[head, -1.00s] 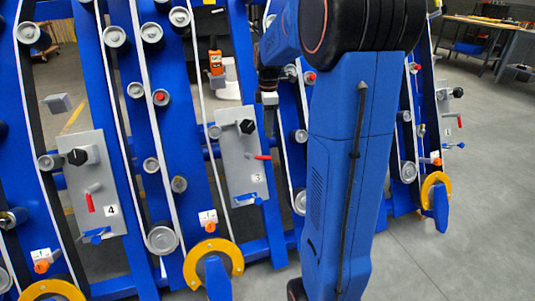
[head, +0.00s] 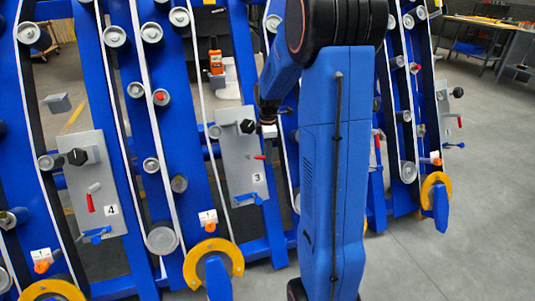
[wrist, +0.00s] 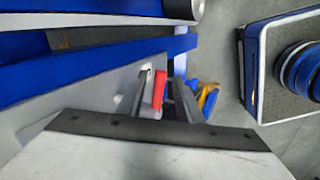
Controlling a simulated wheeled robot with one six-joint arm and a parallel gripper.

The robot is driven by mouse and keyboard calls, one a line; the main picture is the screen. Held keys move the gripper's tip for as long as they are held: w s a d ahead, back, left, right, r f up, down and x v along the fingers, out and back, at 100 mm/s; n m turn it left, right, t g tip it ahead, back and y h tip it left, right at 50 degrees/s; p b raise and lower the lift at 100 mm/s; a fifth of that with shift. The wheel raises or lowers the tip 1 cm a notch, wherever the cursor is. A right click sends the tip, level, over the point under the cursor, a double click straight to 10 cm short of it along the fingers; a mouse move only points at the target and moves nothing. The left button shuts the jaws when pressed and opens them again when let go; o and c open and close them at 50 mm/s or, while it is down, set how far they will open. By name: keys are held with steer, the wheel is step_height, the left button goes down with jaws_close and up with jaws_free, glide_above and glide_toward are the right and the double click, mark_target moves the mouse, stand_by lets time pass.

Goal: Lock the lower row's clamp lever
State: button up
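The panel marked 3 (head: 233,165) is a grey plate with a black knob (head: 248,126) near its top. Its red-handled clamp lever (head: 259,157) sticks out to the right below the knob, and a blue lever (head: 248,197) sits near the bottom edge. My gripper (head: 268,131) is just above the red handle, partly behind my arm. In the wrist view, the red handle (wrist: 159,89) shows between the two separated fingers of my gripper (wrist: 161,98). I cannot tell whether either finger touches it.
Panel 4 (head: 90,180) on the left has a red handle (head: 90,202) pointing down. Blue frame beams, rollers and white belts surround the panels. A yellow ring (head: 236,258) stands below panel 3.

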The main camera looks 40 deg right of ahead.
jaws_close()
steer(key=shift+s+d+f+m+t+y, duration=0.1)
steer(key=shift+s+f+m+t+y, duration=0.25)
steer(key=shift+f+m+y, duration=0.45)
steer(key=s+a+f+m+t+y, duration=0.1)
steer(key=a+f+m+t+y, duration=0.3)
steer(key=m+t+y, duration=0.3)
steer(key=shift+s+a+m+y, duration=0.25)
steer(key=shift+m+y, duration=0.05)
steer(key=shift+y, duration=0.4)
stand_by(0.4)
